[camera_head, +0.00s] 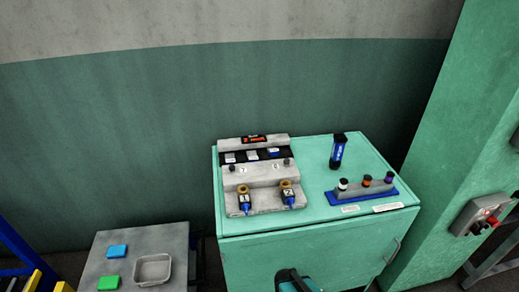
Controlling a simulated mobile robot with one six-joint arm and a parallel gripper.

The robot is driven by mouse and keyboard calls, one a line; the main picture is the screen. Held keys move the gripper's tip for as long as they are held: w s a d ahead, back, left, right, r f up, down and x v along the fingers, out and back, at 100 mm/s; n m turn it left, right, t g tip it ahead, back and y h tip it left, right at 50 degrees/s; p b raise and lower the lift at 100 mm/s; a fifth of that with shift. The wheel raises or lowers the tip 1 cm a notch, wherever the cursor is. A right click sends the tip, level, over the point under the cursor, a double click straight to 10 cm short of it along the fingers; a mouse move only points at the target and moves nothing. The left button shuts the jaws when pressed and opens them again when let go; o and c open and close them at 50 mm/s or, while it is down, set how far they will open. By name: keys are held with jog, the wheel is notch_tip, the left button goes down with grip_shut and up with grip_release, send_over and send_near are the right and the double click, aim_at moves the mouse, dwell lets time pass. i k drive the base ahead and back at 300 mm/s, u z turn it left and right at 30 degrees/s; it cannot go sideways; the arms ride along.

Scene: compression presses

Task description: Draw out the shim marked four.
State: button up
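A grey stepped press fixture (264,178) with a black bar and a red-lit display stands on the left of a green cabinet top. Several small pale and blue pieces sit along the black bar, one of them a pale tag (251,156). Two round white marks show below, the left one seeming to read 7; the right one is unclear. Two brass-and-blue pieces (244,199) (288,194) sit at the fixture's front. I cannot make out a shim marked four at this size. My gripper is not visible; a dark and teal part at the bottom edge may be mine.
On the cabinet (310,222), a dark blue cylinder (338,150) stands upright and a blue-based rack (345,196) holds three capped pieces. A grey side table (103,253) carries a blue block (117,251), a green block (108,283) and a tray (154,283). A green column rises at right.

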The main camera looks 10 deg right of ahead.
aim_at(274, 151)
jog(key=k, duration=1.35)
jog(key=u, duration=0.1)
jog(key=i, duration=0.8)
jog(key=u, duration=0.35)
